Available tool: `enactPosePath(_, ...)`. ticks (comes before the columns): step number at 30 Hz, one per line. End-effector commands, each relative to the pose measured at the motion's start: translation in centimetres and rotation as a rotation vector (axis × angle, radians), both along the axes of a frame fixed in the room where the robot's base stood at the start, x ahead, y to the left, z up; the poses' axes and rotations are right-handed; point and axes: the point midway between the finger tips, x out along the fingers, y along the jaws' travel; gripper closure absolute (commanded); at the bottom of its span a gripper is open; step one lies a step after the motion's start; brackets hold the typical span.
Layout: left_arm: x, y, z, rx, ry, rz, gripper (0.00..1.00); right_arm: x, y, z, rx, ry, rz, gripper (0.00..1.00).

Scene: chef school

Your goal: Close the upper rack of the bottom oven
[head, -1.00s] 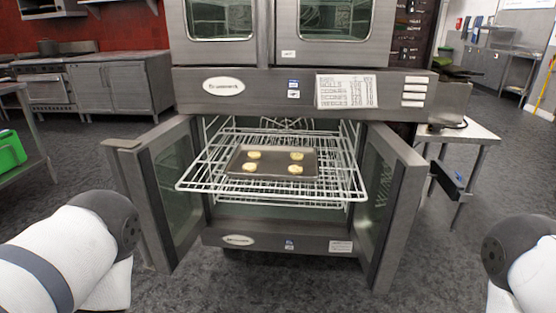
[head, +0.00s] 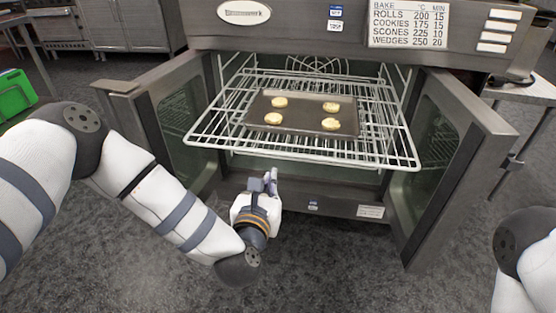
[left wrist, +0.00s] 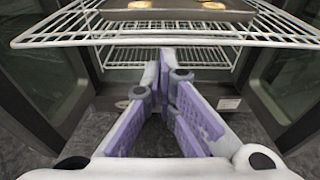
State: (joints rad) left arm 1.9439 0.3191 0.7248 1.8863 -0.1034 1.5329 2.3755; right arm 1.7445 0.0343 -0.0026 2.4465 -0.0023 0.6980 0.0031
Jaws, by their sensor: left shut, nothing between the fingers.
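The bottom oven (head: 300,195) stands with both doors open. Its upper rack (head: 205,128), a white wire rack, is pulled out toward me and carries a dark baking tray (head: 300,128) with several pale dough pieces. My left gripper (head: 272,178) is shut and empty, just below and in front of the rack's front edge. In the left wrist view its purple-padded fingers (left wrist: 168,62) point into the oven under the upper rack (left wrist: 75,40), apart from it. A lower rack (left wrist: 190,58) shows farther in. My right gripper is out of view; only part of my right arm shows.
The left door (head: 165,120) and right door (head: 455,150) stand open on either side of the rack. A metal table (head: 530,90) is at the right. The grey floor (head: 330,270) in front is clear.

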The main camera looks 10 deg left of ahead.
Motion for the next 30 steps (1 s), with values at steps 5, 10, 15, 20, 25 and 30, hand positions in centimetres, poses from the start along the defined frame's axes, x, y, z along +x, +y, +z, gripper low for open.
enactPosePath(5, 3.9, 0.0, -1.0, 0.003, 0.002, -0.001, 1.0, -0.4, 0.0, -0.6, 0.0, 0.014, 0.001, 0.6)
enactPosePath(10, 7.2, -0.1, -1.7, 0.004, 0.002, -0.002, 1.0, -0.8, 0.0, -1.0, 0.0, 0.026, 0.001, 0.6)
enactPosePath(15, 9.3, -0.1, -2.1, 0.003, 0.003, -0.004, 1.0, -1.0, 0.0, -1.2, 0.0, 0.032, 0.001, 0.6)
enactPosePath(20, 9.9, 0.0, -2.1, 0.003, 0.004, -0.004, 1.0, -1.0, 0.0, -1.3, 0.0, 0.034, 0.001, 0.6)
enactPosePath(25, 9.9, 0.0, -2.1, 0.003, 0.003, -0.004, 1.0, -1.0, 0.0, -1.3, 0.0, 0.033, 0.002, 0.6)
enactPosePath(30, 9.9, 0.0, -2.1, 0.003, 0.004, -0.004, 1.0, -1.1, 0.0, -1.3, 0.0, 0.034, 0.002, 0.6)
